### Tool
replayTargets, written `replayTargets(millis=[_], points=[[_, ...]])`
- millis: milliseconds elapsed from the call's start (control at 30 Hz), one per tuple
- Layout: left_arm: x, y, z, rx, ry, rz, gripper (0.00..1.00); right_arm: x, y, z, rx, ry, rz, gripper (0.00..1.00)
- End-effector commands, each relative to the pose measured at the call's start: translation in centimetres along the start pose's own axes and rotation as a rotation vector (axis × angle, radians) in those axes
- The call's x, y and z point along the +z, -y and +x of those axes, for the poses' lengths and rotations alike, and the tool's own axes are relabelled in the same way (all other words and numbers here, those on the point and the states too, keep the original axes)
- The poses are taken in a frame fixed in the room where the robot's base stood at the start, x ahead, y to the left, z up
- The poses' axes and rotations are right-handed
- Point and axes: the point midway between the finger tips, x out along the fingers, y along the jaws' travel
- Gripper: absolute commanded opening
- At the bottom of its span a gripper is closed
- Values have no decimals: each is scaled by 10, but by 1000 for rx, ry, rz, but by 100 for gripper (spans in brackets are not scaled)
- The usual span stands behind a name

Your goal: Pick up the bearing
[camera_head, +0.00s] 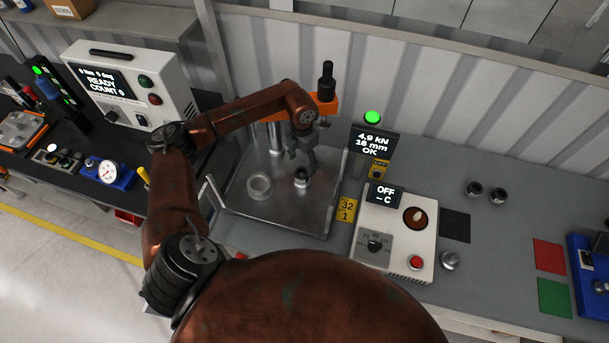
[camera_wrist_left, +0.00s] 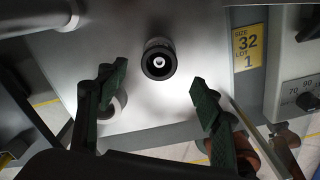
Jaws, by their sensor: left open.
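A small round metal part with a dark ring and a bright centre, which looks like the bearing (camera_head: 302,180), stands upright on the metal press tray (camera_head: 275,222). In the left wrist view this bearing (camera_wrist_left: 158,61) lies just beyond and between the fingertips, with no finger visibly touching it. My left gripper (camera_head: 304,158) points down over it in the head view, hiding part of it. In the left wrist view the green-padded fingers of this gripper (camera_wrist_left: 160,92) are spread wide and empty. My right gripper is not in view.
A pale ring (camera_head: 259,186) lies on the tray, left of the bearing. The orange press head (camera_head: 327,103) stands behind the gripper. A white control box (camera_head: 395,235) is to the right, with two dark round parts (camera_head: 485,192) beyond. A tester (camera_head: 128,84) stands left.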

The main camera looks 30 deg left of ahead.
Motion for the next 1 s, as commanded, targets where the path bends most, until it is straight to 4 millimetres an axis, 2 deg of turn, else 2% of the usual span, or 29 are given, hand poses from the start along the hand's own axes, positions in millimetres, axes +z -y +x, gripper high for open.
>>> replayTargets(millis=[367, 500, 667, 900, 1000], points=[[-4, -2, 32, -3, -2, -8, 60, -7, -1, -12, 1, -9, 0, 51], [-4, -1, 51, -4, -4, -7, 60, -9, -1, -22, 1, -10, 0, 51], [-2, -1, 73, -1, -2, -5, 60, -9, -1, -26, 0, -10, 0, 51], [-1, -1, 76, 0, 0, -3, 60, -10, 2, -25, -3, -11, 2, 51], [-1, -1, 76, 0, 0, -3, 53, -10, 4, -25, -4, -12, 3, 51]])
